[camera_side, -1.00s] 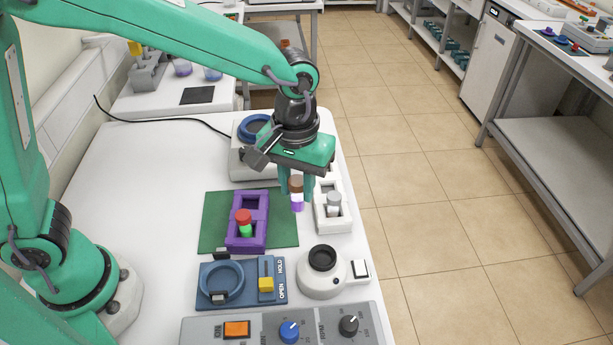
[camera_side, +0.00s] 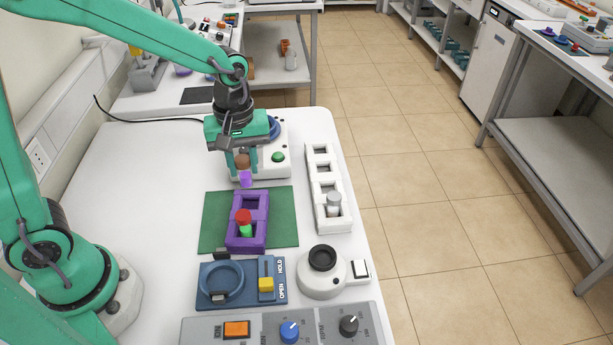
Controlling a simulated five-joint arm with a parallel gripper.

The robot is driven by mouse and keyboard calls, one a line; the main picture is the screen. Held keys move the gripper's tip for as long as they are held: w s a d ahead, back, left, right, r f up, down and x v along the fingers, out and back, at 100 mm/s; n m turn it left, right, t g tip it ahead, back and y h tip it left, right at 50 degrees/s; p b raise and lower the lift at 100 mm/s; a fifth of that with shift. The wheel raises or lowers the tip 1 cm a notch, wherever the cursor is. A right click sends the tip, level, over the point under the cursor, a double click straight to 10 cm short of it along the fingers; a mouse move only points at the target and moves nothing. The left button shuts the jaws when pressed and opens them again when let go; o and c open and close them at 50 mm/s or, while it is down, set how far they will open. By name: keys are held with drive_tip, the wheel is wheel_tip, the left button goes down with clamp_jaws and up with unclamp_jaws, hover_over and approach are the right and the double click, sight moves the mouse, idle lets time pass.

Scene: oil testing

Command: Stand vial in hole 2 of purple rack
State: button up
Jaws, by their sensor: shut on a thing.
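My gripper (camera_side: 243,170) is shut on a vial (camera_side: 246,180) with a brown cap and purple contents. It holds the vial upright, just behind the far end of the purple rack (camera_side: 262,228) in the picture. The purple rack stands on a green mat (camera_side: 215,222) and shows two square holes. Its near hole holds a vial with a red cap (camera_side: 243,216) and green contents. Its far hole looks empty. The gripper fingers cover part of the held vial.
A white device with a green button (camera_side: 278,157) stands behind the gripper. A blue holder (camera_side: 243,284), a round white device (camera_side: 322,275) and a control panel (camera_side: 262,327) are in front. The table's left is clear.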

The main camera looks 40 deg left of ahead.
sight(245, 177)
drive_tip(key=shift+f, duration=1.85)
drive_tip(key=shift+f, duration=0.1)
drive_tip(key=shift+f, duration=1.85)
drive_tip(key=shift+f, duration=0.15)
drive_tip(key=o, duration=1)
drive_tip(key=shift+c, duration=0.2)
wheel_tip(245, 177, up, 12)
drive_tip(key=shift+r, duration=0.15)
drive_tip(key=shift+r, duration=0.1)
